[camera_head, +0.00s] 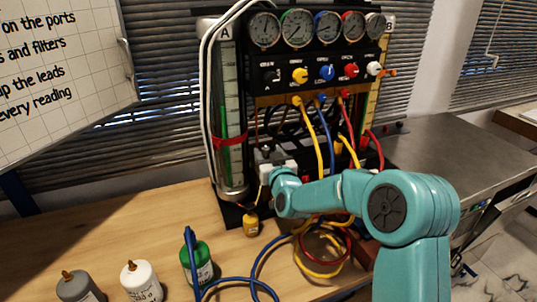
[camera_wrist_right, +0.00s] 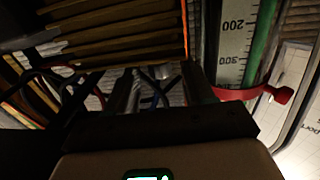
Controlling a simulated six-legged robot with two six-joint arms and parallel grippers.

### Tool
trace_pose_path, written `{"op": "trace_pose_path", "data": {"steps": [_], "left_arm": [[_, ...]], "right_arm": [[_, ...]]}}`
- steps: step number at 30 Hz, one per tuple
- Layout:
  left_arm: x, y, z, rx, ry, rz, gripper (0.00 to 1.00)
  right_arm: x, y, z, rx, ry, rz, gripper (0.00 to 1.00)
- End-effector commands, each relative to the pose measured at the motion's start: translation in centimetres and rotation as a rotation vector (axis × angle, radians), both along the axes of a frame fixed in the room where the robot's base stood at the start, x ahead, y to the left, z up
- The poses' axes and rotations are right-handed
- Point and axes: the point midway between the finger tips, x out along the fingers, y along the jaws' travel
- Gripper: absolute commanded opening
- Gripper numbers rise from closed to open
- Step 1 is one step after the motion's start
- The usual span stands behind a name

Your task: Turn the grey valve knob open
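The gauge rig (camera_head: 255,60) stands on the wooden bench against the blinds. A row of valve knobs runs below its gauges: a dark one (camera_head: 269,75) at the left end, then yellow, blue, red and white. The dark one is the likeliest grey knob, but its colour is hard to tell. My right gripper (camera_head: 268,160) is low in front of the rig, well below the knob row and touching no knob. In the right wrist view its fingers (camera_wrist_right: 162,90) stand apart, with cables and a shiny part behind the gap. My left gripper is not in view.
A scaled tube (camera_head: 231,120) with a red strap stands left of the gripper. Yellow, blue and red hoses (camera_head: 320,140) hang from the panel and coil on the bench. Several bottles, including a green one (camera_head: 197,262), stand at front left. A steel counter (camera_head: 450,150) is at right.

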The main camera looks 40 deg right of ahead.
Motion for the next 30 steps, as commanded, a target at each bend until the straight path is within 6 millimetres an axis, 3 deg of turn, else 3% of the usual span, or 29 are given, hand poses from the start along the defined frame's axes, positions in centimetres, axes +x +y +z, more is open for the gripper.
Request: {"op": "trace_pose_path", "data": {"steps": [5, 8, 21, 30], "left_arm": [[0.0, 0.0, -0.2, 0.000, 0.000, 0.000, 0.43], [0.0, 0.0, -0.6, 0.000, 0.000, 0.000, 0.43], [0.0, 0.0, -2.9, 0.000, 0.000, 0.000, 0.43], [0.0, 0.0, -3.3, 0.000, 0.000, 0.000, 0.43]], "right_arm": [[-0.3, 0.1, 0.0, 0.000, -0.001, 0.000, 0.53], [-1.5, 0.5, 0.0, 0.000, -0.002, 0.000, 0.53], [-12.0, 4.1, -0.1, -0.001, -0.002, 0.001, 0.53], [-15.4, 5.2, 0.0, 0.001, -0.001, 0.000, 0.53]]}}
